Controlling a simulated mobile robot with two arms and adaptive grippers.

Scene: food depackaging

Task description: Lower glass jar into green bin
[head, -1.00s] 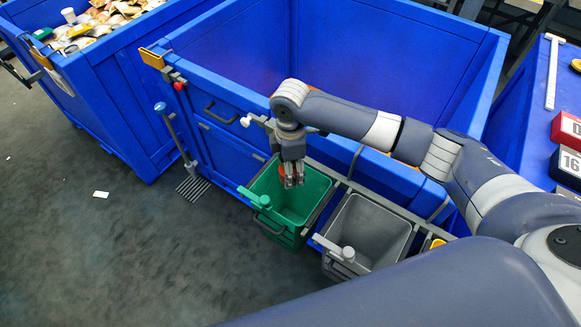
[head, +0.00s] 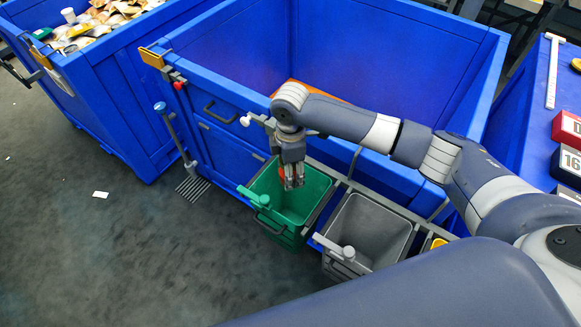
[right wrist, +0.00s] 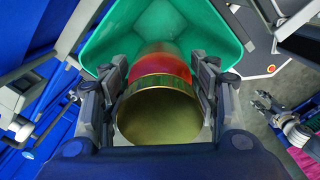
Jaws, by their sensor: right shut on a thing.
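My right gripper (head: 292,182) is over the mouth of the green bin (head: 318,192), its fingers pointing down. In the right wrist view my right gripper (right wrist: 160,95) is shut on the glass jar, which has a gold lid (right wrist: 158,115) and a red body (right wrist: 163,62). The jar hangs lid toward the wrist, with its far end toward the inside of the green bin (right wrist: 125,25). In the head view the fingers hide most of the jar. I cannot tell whether it touches the bin.
A grey bin (head: 385,215) stands right of the green one. Behind them is a large blue container (head: 225,60) with an orange thing (head: 335,94) inside. Another blue container (head: 110,80) at left holds packages. The floor at left is mostly open.

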